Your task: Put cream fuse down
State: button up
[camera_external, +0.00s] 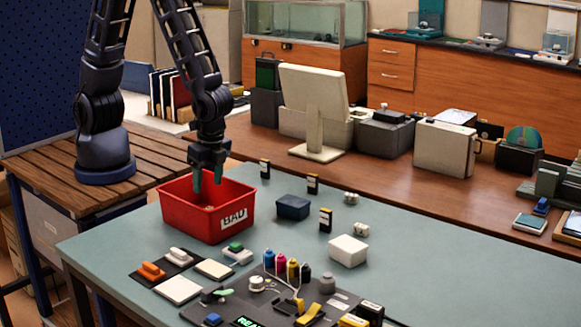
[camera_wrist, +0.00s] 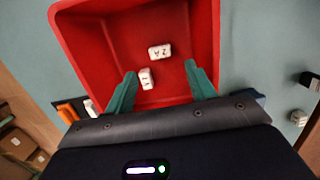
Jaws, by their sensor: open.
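My gripper (camera_external: 207,178) points down into the red bin (camera_external: 190,217), its fingertips at about the height of the rim or just inside. In the wrist view my gripper (camera_wrist: 160,82) is open, with its two green fingers apart and nothing held between them. Two small cream-white blocks with dark markings, which look like fuses, lie on the floor of the red bin (camera_wrist: 90,45). One cream fuse (camera_wrist: 147,78) lies near the left finger. The other cream fuse (camera_wrist: 159,52) lies a little farther off. The external view mostly hides the bin's inside.
The bin stands on a grey-green table (camera_external: 420,240). To its right are a dark blue box (camera_external: 293,207), a white box (camera_external: 348,251) and small cream pieces (camera_external: 351,198). In front lie an orange switch (camera_external: 151,271), white plates and a dark panel with coloured bottles.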

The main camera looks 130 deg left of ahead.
jog(key=s+d+r+t, duration=0.1)
jog(key=s+r+t, duration=0.15)
jog(key=r, duration=0.75)
jog(key=s+d+r+t, duration=0.1)
jog(key=s+d+r, duration=0.15)
jog(key=r, duration=0.75)
jog(key=s+d+r+t, duration=0.1)
jog(key=s+r+t, duration=0.2)
jog(key=s+r, duration=0.7)
jog(key=s, duration=0.3)
jog(key=shift+s+d+r, duration=0.2)
jog(key=shift+d, duration=0.2)
jog(key=shift+o, duration=0.6)
